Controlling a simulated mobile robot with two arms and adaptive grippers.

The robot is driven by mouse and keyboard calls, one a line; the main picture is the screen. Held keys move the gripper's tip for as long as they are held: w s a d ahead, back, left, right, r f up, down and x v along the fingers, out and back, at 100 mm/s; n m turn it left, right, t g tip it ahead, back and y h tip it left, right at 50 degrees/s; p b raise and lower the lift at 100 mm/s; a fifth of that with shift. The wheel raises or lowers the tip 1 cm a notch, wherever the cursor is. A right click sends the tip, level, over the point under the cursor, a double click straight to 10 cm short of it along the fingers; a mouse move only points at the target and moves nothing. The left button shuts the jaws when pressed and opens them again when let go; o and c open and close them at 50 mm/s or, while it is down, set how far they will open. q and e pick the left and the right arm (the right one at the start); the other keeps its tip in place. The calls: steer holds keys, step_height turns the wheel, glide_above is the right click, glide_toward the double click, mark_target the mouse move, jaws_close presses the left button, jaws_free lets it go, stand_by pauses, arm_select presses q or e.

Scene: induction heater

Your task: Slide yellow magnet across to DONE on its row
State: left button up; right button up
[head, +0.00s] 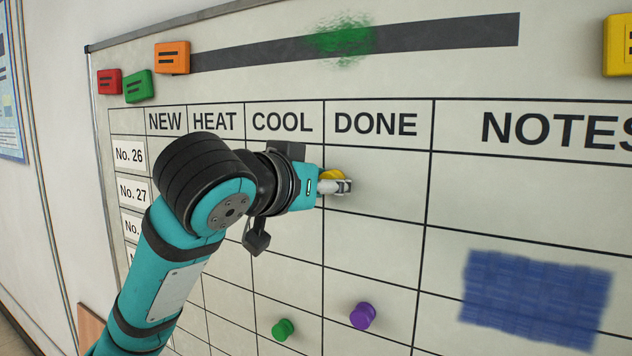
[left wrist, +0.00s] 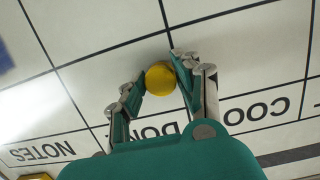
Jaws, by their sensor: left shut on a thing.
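The round yellow magnet (head: 332,174) is on the whiteboard grid, in the top row below the headings, which lines up with No. 26. It sits in the DONE column, close to the line between COOL and DONE. In the left wrist view the yellow magnet (left wrist: 160,79) lies between the fingertips, just on the DONE side of that line. My left gripper (head: 341,186) is shut on it, its fingers also showing in the wrist view (left wrist: 158,76). In the head view the fingers hide part of the magnet. My right gripper is not in view.
A green magnet (head: 283,329) and a purple magnet (head: 362,316) stick out lower on the board. Red (head: 109,82), green (head: 139,86), orange (head: 172,57) and yellow (head: 618,45) blocks sit along the top. A blue scribble (head: 535,300) marks NOTES. The DONE cell right of the magnet is clear.

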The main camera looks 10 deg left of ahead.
mark_target(372, 187)
arm_select(q)
steer(key=shift+s+d+r+p, duration=0.15)
steer(key=shift+s+d, duration=0.15)
steer(key=shift+d, duration=0.6)
steer(key=shift+s+d+f+p, duration=0.1)
steer(key=shift+s+d, duration=0.25)
steer(key=shift+d, duration=0.55)
steer(key=shift+s+d+r+p, duration=0.15)
steer(key=shift+s+d, duration=0.15)
steer(key=shift+d, duration=0.6)
steer(key=shift+f, duration=0.1)
